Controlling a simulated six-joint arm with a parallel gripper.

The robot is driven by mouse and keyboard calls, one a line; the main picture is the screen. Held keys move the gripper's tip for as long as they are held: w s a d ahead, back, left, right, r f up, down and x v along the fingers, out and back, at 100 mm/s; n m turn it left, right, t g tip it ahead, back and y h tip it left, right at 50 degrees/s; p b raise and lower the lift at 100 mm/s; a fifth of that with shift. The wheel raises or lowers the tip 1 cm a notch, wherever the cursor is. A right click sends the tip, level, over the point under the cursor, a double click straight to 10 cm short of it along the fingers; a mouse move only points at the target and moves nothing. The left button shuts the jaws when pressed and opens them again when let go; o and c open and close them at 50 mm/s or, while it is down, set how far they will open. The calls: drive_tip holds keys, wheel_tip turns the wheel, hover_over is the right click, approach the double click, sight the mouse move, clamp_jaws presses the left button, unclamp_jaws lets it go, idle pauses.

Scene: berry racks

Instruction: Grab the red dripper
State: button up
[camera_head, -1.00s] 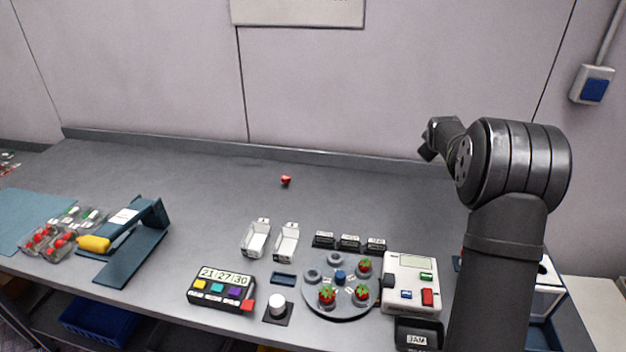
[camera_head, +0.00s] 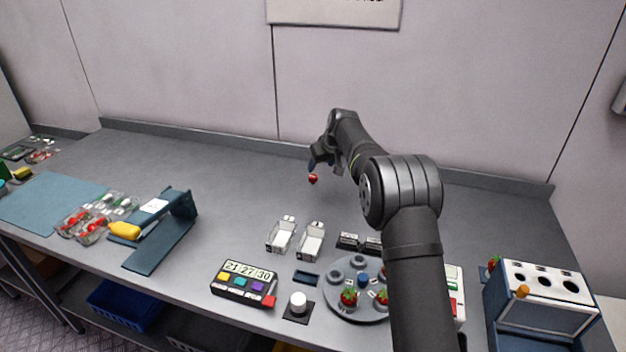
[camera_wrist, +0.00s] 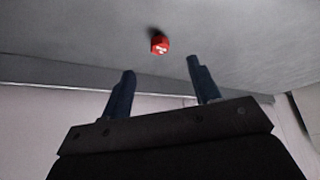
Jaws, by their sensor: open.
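The red dripper (camera_head: 313,179) is a small red piece lying on the grey tabletop toward the back. In the wrist view it shows as a red piece (camera_wrist: 159,44) with pale marks on it, beyond and between the fingertips. My gripper (camera_head: 318,161) is just above and behind it in the head view. In the wrist view my gripper (camera_wrist: 160,80) has its two dark blue fingers spread apart with nothing between them. I cannot tell the exact gap between the fingertips and the red piece.
The table around the red piece is clear. In front stand two white cartons (camera_head: 281,236), a round tray with strawberries (camera_head: 345,309), and a timer box (camera_head: 243,283). A blue stand (camera_head: 168,238) and berry packs (camera_head: 83,224) are to the left. A white rack (camera_head: 545,296) is at the right.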

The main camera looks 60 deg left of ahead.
sight(314, 178)
drive_tip(key=shift+x, duration=5.3)
drive_tip(key=shift+w+a+r, duration=0.1)
drive_tip(key=shift+a, duration=0.05)
drive_tip(key=c, duration=1)
drive_tip(key=shift+c, duration=0.2)
